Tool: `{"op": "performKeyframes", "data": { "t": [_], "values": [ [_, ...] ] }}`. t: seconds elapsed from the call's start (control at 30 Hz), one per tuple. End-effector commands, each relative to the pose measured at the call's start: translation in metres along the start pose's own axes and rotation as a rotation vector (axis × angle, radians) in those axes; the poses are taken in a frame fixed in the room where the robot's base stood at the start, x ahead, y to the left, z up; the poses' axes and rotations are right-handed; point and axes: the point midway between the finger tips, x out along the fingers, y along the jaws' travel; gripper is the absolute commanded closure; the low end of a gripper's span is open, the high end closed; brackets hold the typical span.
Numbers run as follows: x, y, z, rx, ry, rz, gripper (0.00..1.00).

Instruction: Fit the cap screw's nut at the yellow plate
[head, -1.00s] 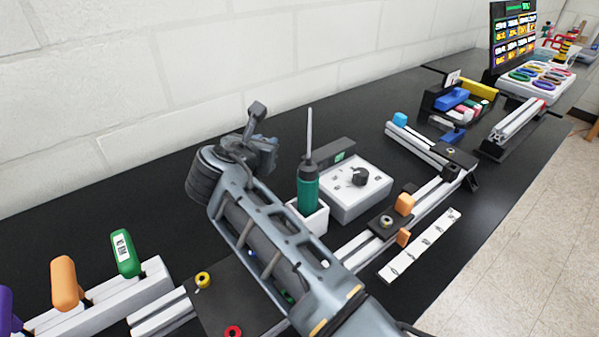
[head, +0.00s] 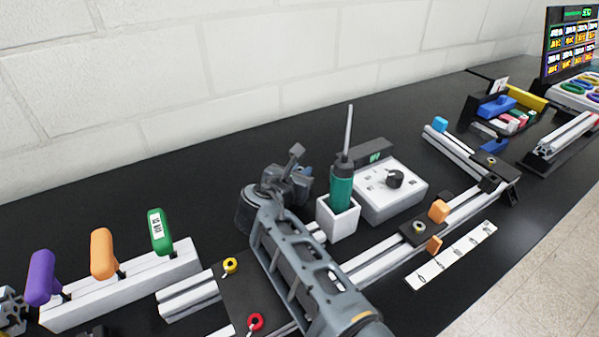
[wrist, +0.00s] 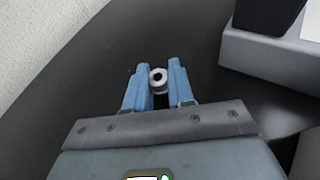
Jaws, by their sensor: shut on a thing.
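In the wrist view my gripper (wrist: 158,76) has its two blue fingers closed on a small pale ring-like piece (wrist: 158,82) with a dark hole, which looks like the nut. In the head view my gripper (head: 292,178) is over the bench, left of the green screwdriver; its fingertips and the nut cannot be made out there. A dark plate (head: 258,292) on the rails carries a yellow ring (head: 230,266) and a red ring (head: 255,322). No plate that is plainly yellow shows there, and I cannot make out the cap screw. My arm hides part of the rails.
A green screwdriver (head: 341,186) stands in a white holder (head: 338,222) beside a white box with a black knob (head: 388,190). Purple, orange and green handles stand on a white block (head: 120,285) at left. A white marked strip (head: 452,254) lies at right. Black bench is clear behind my gripper.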

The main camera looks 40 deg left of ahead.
Motion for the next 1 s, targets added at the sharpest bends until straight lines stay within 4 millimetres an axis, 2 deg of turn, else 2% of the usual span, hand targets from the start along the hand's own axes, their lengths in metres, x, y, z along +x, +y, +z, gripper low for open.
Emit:
{"op": "performKeyframes", "data": {
  "t": [0.07,0.1,0.33,0.7,0.87,1.0],
  "values": [
    [0.001,0.0,-0.002,0.0,0.0,0.0,1.0],
    [0.001,0.0,-0.001,0.0,0.0,0.0,0.74],
    [0.001,0.0,-0.002,0.0,0.001,-0.001,0.52],
    [-0.004,0.0,-0.001,-0.001,0.001,0.0,0.52],
    [-0.021,0.0,0.0,0.002,0.001,0.001,0.52],
    [-0.044,0.0,-0.001,0.001,0.001,0.002,0.52]
  ]
}}
